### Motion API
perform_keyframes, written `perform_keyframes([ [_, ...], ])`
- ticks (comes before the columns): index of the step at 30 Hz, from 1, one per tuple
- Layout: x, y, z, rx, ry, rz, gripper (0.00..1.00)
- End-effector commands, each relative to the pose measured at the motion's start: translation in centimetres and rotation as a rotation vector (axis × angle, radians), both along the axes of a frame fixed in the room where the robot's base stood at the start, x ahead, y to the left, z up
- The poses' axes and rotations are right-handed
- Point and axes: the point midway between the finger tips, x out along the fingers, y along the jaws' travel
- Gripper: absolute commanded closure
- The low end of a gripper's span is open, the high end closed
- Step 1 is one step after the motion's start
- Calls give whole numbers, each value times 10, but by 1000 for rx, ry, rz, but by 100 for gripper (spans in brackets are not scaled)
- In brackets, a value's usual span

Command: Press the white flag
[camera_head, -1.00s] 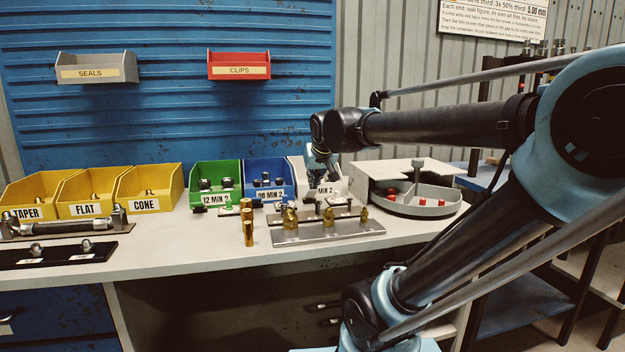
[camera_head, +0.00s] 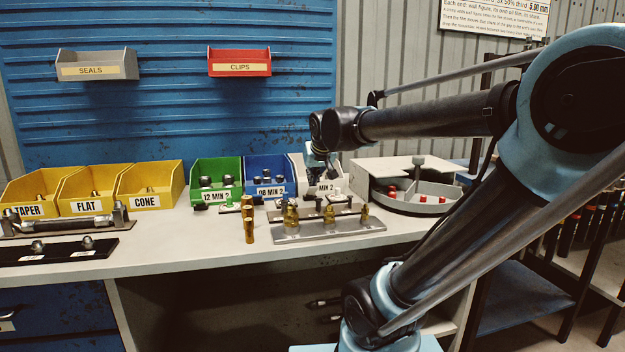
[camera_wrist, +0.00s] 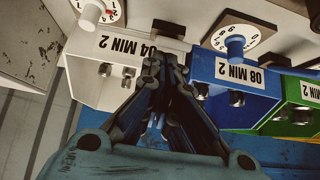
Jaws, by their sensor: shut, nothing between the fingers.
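The white flag (camera_wrist: 90,15) is a small white peg standing on a dial plate at the top left of the wrist view. It stands in front of the white bin (camera_wrist: 88,73), labelled 04 MIN 2. In the head view the flag is small and hard to make out near the gripper. My gripper (camera_wrist: 162,66) is shut and empty, over the white bin's edge beside the blue bin. In the head view my gripper (camera_head: 320,170) hangs over the white bin, partly hiding it. The fingertips are apart from the white flag.
A blue flag (camera_wrist: 235,46) stands on its dial before the blue bin (camera_wrist: 232,97). A green bin (camera_head: 214,174) is beyond it. A metal rack with brass fittings (camera_head: 330,229) lies in front, and a round grey tray (camera_head: 445,204) stands to the right.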

Motion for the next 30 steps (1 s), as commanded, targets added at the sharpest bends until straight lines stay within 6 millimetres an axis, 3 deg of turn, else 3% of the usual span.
perform_keyframes([
  [11,19,3,33,0,1,-1,100],
  [30,-37,-8,99,0,1,-2,100],
])
